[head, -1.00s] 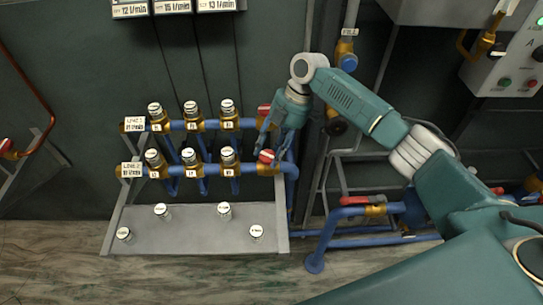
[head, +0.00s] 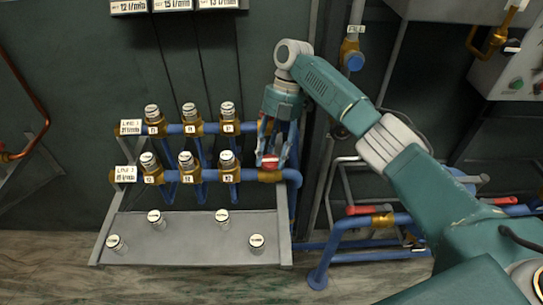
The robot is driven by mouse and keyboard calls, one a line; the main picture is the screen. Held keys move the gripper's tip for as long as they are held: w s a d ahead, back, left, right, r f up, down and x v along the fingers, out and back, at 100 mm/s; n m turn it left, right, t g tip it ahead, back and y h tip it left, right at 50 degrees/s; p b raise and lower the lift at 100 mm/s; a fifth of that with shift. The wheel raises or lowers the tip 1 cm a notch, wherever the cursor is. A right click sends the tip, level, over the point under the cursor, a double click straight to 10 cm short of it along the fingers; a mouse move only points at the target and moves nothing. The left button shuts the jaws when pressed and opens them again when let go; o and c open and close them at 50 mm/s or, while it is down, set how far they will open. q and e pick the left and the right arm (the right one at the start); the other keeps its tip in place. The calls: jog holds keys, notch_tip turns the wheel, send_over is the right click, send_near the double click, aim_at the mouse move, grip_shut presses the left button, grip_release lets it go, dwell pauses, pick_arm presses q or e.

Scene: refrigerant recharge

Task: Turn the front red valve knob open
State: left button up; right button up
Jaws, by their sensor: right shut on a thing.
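The front red valve knob (head: 270,162) sits on a brass valve body (head: 270,176) at the right end of the lower blue pipe. My right gripper (head: 271,157) points down over this knob, with its fingers on either side, shut on it. The gripper and wrist hide the rear red knob on the upper pipe. My left gripper is out of the picture.
Two blue pipe rows carry several brass valves with white-topped caps (head: 186,160). A grey tray (head: 190,235) below holds several loose caps. A blue pipe frame with a red lever (head: 365,210) stands to the right, under my right arm.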

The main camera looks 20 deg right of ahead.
jog(key=shift+s+a, duration=0.1)
jog(key=shift+a, duration=0.1)
jog(key=o, duration=1.1)
jog(key=shift+s+r, duration=0.15)
jog(key=shift+w+d+r, duration=0.25)
jog(key=shift+w+r, duration=0.05)
jog(key=shift+r, duration=0.1)
jog(key=v, duration=1.1)
jog(key=shift+s+a, duration=0.15)
jog(key=shift+a, duration=0.05)
